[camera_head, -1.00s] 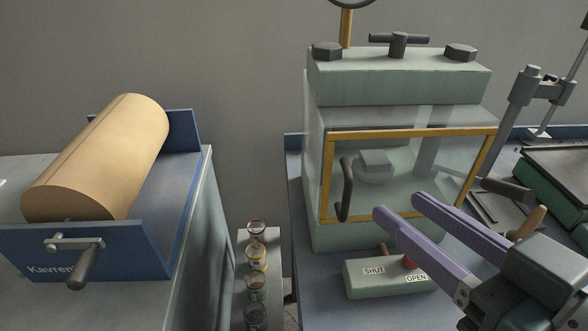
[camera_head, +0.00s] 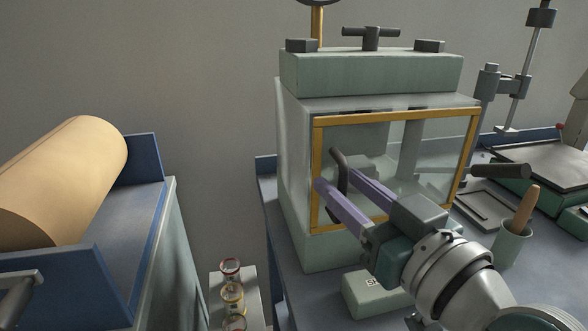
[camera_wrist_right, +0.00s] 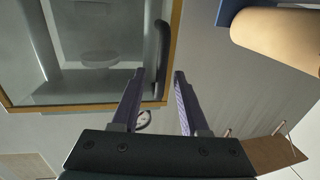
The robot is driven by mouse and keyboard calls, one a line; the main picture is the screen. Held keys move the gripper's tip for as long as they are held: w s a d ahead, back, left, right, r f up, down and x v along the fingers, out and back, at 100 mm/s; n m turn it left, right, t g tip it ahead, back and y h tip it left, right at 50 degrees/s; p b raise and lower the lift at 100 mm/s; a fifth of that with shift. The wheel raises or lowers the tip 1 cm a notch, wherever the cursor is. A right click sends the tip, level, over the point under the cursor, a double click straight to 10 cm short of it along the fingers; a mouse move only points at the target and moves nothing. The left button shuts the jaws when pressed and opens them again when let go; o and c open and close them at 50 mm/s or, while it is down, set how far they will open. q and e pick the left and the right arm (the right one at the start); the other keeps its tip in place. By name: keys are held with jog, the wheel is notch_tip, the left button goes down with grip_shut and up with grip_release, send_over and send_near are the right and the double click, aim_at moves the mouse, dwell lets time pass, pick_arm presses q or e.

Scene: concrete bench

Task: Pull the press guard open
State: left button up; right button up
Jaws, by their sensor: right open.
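The press (camera_head: 372,78) is a pale green machine with a clear guard (camera_head: 400,150) in a yellow frame across its front. The guard looks shut. Its dark curved handle (camera_head: 338,160) stands upright near the guard's left edge, and it also shows in the right wrist view (camera_wrist_right: 163,50). My right gripper (camera_head: 337,180) is open at the handle, with one purple finger on each side of its lower part. In the right wrist view the handle's end lies between the two fingertips (camera_wrist_right: 159,76), nearer the left one. Contact cannot be told. My left gripper is out of view.
A green box (camera_head: 365,296) with a label sits below my right wrist, partly hidden. A cup with a wooden handle (camera_head: 514,240) stands right of my arm. A blue stand with a tan roller (camera_head: 65,170) is at left. Small jars (camera_head: 232,292) stand in the gap.

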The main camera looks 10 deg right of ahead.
jog(key=shift+w+a, duration=0.15)
jog(key=shift+w, duration=0.35)
grip_shut()
dwell(1.1)
